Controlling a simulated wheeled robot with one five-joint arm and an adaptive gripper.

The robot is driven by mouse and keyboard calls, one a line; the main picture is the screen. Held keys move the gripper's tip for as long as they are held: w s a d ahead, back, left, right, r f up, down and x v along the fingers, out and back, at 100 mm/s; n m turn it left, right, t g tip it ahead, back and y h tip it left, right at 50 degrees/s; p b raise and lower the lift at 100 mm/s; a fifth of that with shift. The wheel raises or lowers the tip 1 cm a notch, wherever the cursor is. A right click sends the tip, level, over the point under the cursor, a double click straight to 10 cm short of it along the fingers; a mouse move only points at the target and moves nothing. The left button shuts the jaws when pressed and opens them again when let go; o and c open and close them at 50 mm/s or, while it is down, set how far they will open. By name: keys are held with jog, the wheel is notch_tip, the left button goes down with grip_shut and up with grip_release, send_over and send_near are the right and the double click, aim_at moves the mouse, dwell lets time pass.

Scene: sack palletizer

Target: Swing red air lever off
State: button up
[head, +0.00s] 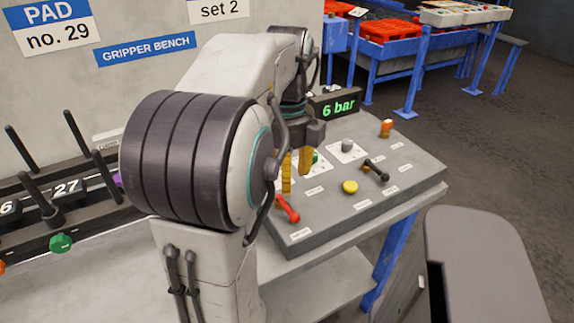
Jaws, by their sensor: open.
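The red lever (287,209) is at the near left corner of the grey control panel (330,222). A display (338,107) at the back of the panel reads 6 bar.
A black lever (376,170), a yellow button (350,187), an orange switch (386,127) and a grey knob (348,145) stand on the panel. A rack (95,207) with a green knob (60,243) is at left. Blue-framed tables stand behind.

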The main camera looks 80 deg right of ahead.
jog(key=shift+r, duration=0.95)
